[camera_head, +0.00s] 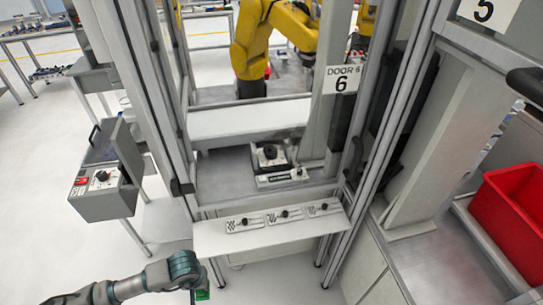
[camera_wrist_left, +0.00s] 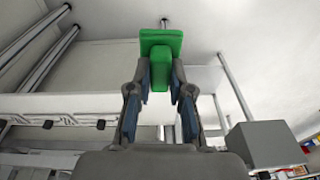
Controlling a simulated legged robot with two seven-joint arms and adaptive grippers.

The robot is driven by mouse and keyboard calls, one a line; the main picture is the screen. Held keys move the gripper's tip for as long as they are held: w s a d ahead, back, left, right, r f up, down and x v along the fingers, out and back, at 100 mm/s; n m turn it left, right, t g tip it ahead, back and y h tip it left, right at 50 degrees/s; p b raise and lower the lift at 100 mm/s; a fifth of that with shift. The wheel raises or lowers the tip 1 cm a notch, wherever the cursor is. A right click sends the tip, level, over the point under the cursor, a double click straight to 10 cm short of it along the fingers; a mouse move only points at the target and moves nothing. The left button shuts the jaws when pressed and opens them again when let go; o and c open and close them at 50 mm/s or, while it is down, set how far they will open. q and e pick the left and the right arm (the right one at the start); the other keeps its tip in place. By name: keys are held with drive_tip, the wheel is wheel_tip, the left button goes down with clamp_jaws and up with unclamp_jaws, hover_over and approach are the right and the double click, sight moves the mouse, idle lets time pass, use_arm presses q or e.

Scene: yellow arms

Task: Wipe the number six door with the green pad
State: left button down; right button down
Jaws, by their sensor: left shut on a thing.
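The number six door carries a white sign (camera_head: 342,79) reading "DOOR 6" in the head view, near the top centre, with metal frame posts around it. My left gripper (camera_wrist_left: 160,82) is shut on the green pad (camera_wrist_left: 161,43) in the left wrist view; its fingers grip the pad's narrow stem, and the wide pad face is beyond the fingertips. In the head view, my left arm enters at the bottom left, and a bit of the green pad (camera_head: 202,294) shows at the bottom edge, below and left of the door. The pad is apart from the door. My right gripper is out of view.
A white ledge (camera_head: 270,235) with several black-knobbed plates juts out below the door. A grey control box (camera_head: 105,190) stands at left. A red bin (camera_head: 512,215) sits at right. A yellow robot arm (camera_head: 262,40) is behind the door frame. White floor is open at lower left.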

use_arm(q)
drive_tip(key=w+d+r+m, duration=0.2)
drive_tip(key=w+r, duration=0.5)
drive_tip(key=w, duration=0.5)
drive_tip(key=shift+d+r, duration=0.35)
drive_tip(key=shift+d, duration=0.15)
drive_tip(key=shift+w, duration=0.1)
